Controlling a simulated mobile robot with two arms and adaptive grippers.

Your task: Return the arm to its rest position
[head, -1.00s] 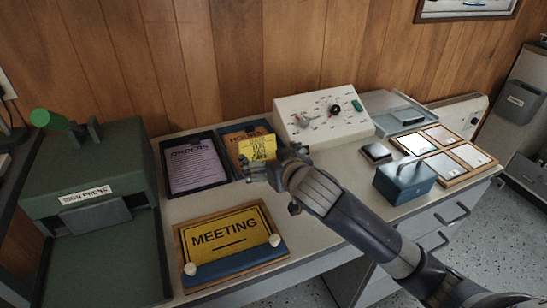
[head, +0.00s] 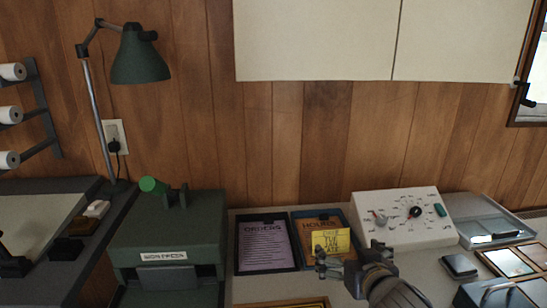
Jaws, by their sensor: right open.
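My right gripper (head: 343,268) shows at the lower middle of the head view, with its arm coming in from the bottom. It is open and I see nothing between its fingers. It is in front of the orange HOURS sign (head: 319,224) in its dark tray, just below a yellow note (head: 329,243) on that sign. Whether it touches the note or the sign, I cannot tell. My left gripper is not in view.
The purple ORDERS sign (head: 264,246) lies left of the gripper. A white control box (head: 404,218) and a dark blue box (head: 497,294) are to the right. The green sign press (head: 168,237) and a green lamp (head: 141,54) stand left. Cabinets (head: 315,40) hang above.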

